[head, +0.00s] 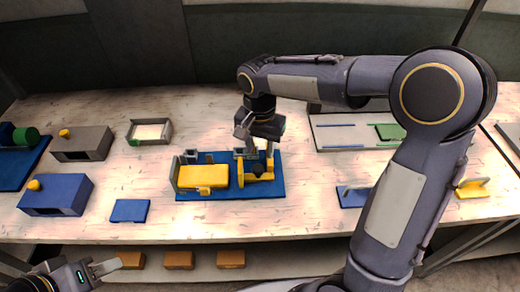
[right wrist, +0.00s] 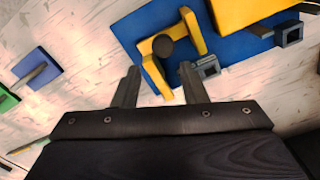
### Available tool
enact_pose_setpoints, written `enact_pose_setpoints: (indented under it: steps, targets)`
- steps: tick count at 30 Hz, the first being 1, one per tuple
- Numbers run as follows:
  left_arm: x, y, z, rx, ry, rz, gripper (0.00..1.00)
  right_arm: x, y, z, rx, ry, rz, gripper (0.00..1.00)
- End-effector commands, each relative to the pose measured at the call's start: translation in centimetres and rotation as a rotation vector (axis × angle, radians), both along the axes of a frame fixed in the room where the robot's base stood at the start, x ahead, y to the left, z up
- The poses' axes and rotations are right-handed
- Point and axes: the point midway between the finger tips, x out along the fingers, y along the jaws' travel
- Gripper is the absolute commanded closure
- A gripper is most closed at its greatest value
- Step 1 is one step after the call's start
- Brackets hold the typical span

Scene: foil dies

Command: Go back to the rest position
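My right gripper (head: 258,150) hangs over the right part of a blue base plate (head: 222,191) on the table. In the right wrist view its two fingers (right wrist: 160,86) are apart, with nothing held between them. Just beyond the fingertips is a yellow bracket (right wrist: 155,68) with a dark round knob (right wrist: 163,46); I cannot tell the exact height gap. A larger yellow block (head: 203,177) lies on the plate's left part. My left gripper (head: 105,267) is at the lower left, in front of the table edge; its finger opening is unclear.
Left on the table are a grey box (head: 85,143), a blue box (head: 57,194), a grey tray (head: 150,132) and a small blue plate (head: 130,211). A pale board (head: 335,135) lies right, partly behind my right arm. Orange-brown blocks (head: 179,260) sit on a lower shelf.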

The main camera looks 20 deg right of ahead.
Motion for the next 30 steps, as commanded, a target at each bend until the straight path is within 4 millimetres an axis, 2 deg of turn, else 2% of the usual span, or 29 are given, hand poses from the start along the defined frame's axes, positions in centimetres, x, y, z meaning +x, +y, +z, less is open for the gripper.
enact_pose_setpoints:
  steps: [10, 14, 17, 22, 27, 30]
  targets:
    - [0.0, 0.0, 0.0, 0.000, 0.000, 0.000, 0.62, 0.0, 0.0, 0.0, 0.001, -0.001, 0.001, 0.61]
    - [0.0, 0.0, 0.0, 0.000, 0.000, 0.000, 0.62, -1.1, -0.8, 0.8, 0.023, -0.019, 0.022, 0.61]
    - [0.0, 0.0, 0.0, 0.000, 0.000, 0.000, 0.62, -3.5, -2.3, 2.4, 0.070, -0.061, 0.074, 0.61]
    - [0.0, 0.0, 0.0, 0.000, 0.000, 0.000, 0.62, -9.8, -4.7, 4.5, 0.163, -0.194, 0.214, 0.61]
    - [0.0, 0.0, 0.0, 0.000, 0.000, 0.000, 0.62, -15.9, -5.4, 4.7, 0.210, -0.362, 0.350, 0.61]
    - [0.0, 0.0, 0.0, 0.000, 0.000, 0.000, 0.62, -18.5, -5.1, 4.2, 0.213, -0.452, 0.418, 0.61]
